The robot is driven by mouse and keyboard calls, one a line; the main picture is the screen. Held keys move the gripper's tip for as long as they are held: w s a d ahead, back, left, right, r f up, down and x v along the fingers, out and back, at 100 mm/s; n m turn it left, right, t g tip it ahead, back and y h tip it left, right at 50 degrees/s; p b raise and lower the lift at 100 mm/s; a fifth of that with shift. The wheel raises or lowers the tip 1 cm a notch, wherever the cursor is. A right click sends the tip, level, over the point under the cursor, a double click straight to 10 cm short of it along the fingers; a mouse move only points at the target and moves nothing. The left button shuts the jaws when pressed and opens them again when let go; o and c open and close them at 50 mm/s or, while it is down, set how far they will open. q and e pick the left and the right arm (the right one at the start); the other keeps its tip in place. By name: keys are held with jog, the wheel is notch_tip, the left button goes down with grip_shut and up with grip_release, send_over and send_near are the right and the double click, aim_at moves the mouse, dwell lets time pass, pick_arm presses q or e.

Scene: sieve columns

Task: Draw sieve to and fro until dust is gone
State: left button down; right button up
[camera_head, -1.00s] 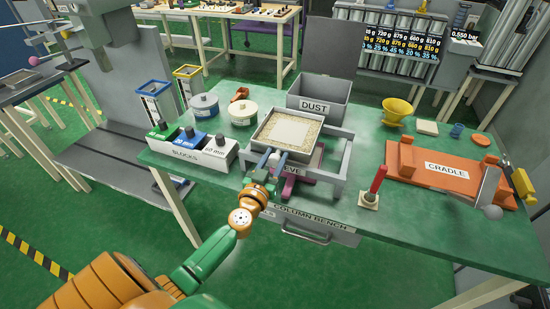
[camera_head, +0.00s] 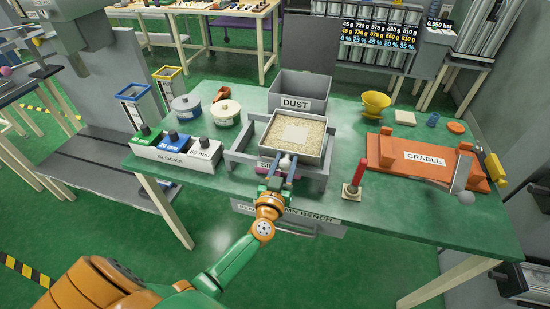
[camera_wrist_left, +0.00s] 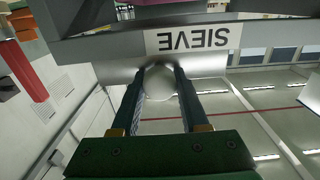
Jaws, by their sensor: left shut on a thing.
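The sieve (camera_head: 321,143) is a square grey tray of tan grains in a grey frame (camera_head: 238,143) on the green bench. A pale patch (camera_head: 296,133) lies in the middle of the grains. The sieve sits toward the right side of the frame. My left gripper (camera_head: 286,165) is shut on the white round knob (camera_head: 285,162) at the sieve's front. In the left wrist view the two fingers flank the knob (camera_wrist_left: 161,82) below the SIEVE label (camera_wrist_left: 194,39). My right gripper is not in view.
An open grey DUST box (camera_head: 296,104) stands behind the sieve. A red-handled tool (camera_head: 356,178) and the orange cradle (camera_head: 424,160) are to the right. The blocks rack (camera_head: 175,155) is to the left, with round tubs (camera_head: 187,107) behind it.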

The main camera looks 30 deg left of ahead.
pick_arm(q)
jog(key=shift+c, duration=2.2)
grip_release()
jog(key=shift+a, duration=0.1)
jog(key=p+v, duration=0.1)
jog(key=v, duration=0.6)
jog(key=shift+s, duration=0.1)
